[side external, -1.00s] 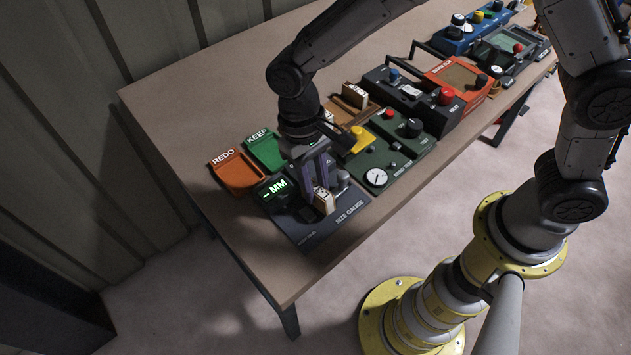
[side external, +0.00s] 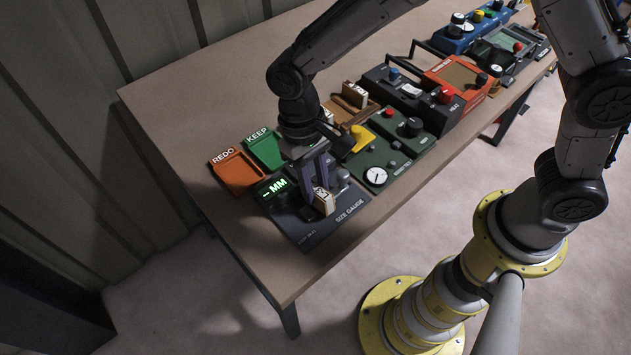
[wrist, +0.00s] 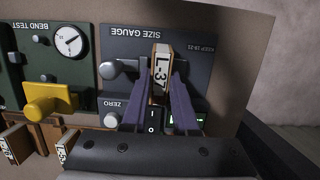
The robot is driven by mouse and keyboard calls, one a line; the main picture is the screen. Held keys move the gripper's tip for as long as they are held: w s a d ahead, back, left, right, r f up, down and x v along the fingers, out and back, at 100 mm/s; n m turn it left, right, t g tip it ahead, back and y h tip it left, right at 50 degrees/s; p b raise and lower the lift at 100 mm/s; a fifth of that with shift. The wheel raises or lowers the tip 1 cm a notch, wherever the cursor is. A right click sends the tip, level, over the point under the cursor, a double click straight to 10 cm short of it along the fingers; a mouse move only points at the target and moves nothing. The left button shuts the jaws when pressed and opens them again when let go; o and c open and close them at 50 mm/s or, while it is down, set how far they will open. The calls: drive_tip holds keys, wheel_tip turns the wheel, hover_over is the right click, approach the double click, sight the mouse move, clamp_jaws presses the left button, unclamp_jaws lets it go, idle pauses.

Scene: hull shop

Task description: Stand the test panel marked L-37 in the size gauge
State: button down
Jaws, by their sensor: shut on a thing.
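The test panel marked L-37 (wrist: 160,72) is a pale, wood-coloured block with a white label, upright between my fingers. It also shows in the side view (side external: 324,201). My gripper (wrist: 166,82) is shut on it, over the dark size gauge (side external: 315,232). In the wrist view the gauge (wrist: 199,47) lies behind the panel, with a rounded grey knob to the left of the panel. The gauge's green display reads "– MM" in the side view. Whether the panel's foot touches the gauge bed is hidden by the fingers and the panel.
An orange REDO tray (side external: 237,174) and a green KEEP tray (side external: 266,150) lie behind the gauge. The green bend tester (side external: 383,172) with a yellow handle (side external: 361,137) stands close on the right. More panels stand in a wooden rack (side external: 352,103).

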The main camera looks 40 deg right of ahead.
drive_tip(key=shift+f, duration=0.25)
drive_tip(key=c, duration=0.6)
unclamp_jaws()
drive_tip(key=shift+r, duration=0.1)
drive_tip(key=v, duration=1.3)
drive_tip(key=d+r+m+t+y, duration=0.1)
drive_tip(key=d+r+m+t, duration=0.1)
drive_tip(key=d+r, duration=0.55)
drive_tip(key=s+d+r+t, duration=0.2)
drive_tip(key=s+d+r, duration=0.35)
drive_tip(key=d, duration=0.25)
drive_tip(key=s+d+f+n+t, duration=0.1)
drive_tip(key=s+d+f+t, duration=0.1)
drive_tip(key=s, duration=0.3)
drive_tip(key=s+d+f+n+t+h, duration=0.1)
drive_tip(key=s+d+f+t, duration=0.1)
drive_tip(key=s+d+f, duration=0.2)
drive_tip(key=shift+s+d+f, duration=0.4)
drive_tip(key=shift+s+d, duration=0.35)
drive_tip(key=shift+s, duration=0.4)
